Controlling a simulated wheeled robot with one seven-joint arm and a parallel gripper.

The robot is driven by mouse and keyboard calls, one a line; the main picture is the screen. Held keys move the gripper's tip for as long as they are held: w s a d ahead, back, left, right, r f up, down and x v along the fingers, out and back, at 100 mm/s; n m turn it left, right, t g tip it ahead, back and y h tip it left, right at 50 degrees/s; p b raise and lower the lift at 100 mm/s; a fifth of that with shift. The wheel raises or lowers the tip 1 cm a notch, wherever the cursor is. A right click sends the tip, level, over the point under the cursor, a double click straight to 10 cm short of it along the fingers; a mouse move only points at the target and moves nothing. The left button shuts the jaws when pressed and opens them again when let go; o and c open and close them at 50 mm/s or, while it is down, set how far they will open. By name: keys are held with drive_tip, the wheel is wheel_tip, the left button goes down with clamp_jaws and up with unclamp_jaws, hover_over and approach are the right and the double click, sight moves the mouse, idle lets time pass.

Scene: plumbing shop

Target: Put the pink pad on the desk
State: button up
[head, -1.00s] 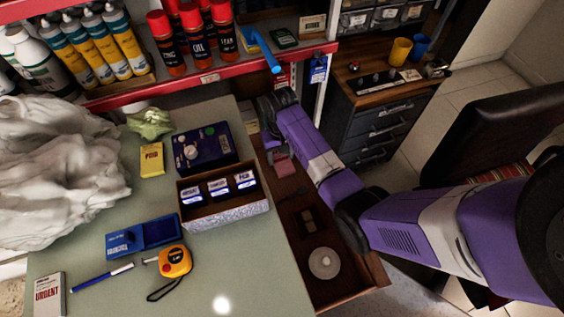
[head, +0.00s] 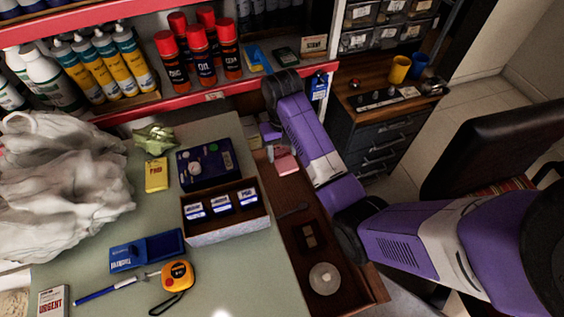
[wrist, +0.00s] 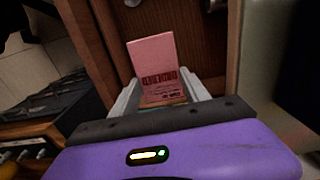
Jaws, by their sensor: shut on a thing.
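The pink pad (head: 286,164) is held between the fingers of my gripper (head: 277,147), over the back part of the open drawer. In the wrist view the pad (wrist: 155,70) stands up between the two pale fingers (wrist: 160,98), with dark printing on its lower part. My gripper is shut on it. The desk (head: 235,270) is a grey-green top to the left of the drawer and my gripper.
The open brown drawer (head: 345,290) holds a pale round disc (head: 324,279) and a small dark item. An open box (head: 230,229) of labelled packs stands near the desk's right edge. The desk's front right is clear.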

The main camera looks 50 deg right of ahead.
sight(282, 155)
wheel_tip(282, 155, up, 7)
drive_tip(key=p, duration=0.3)
drive_tip(key=shift+f, duration=0.1)
drive_tip(key=shift+r+p, duration=1)
drive_tip(key=shift+p, duration=0.2)
